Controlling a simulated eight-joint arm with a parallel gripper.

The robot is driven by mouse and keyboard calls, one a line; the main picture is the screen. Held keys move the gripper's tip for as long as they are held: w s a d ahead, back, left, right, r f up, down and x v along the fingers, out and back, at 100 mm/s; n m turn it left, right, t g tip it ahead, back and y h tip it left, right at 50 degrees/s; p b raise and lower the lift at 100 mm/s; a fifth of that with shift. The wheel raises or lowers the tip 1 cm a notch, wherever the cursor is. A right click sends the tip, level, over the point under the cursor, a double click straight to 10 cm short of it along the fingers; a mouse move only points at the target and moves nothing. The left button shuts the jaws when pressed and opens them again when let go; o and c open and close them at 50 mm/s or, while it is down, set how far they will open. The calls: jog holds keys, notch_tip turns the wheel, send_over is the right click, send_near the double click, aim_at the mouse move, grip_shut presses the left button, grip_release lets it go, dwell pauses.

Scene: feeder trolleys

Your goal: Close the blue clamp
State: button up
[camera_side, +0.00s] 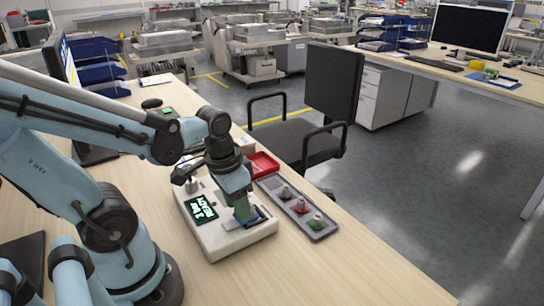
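A white device (238,242) with a small screen of green text (201,208) sits on the wooden table. My gripper (243,214) points down over the right part of the device, its tips at or just above the top surface. A small dark-blue part (263,213) shows just right of the fingertips; it may be the blue clamp, mostly hidden behind my gripper. I cannot tell whether the clamp is open or closed, or whether my gripper touches it. The fingers are too small and overlapped to show whether they are open or shut.
A grey tray (322,233) with several small metal parts on coloured bases lies right of the device. A red bin (263,164) stands behind it. A black office chair (300,140) is beyond the table edge. The front right tabletop (350,280) is clear.

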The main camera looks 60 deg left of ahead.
dwell(0.4)
notch_tip(320, 180, up, 7)
jog(key=s, duration=0.2)
dwell(0.6)
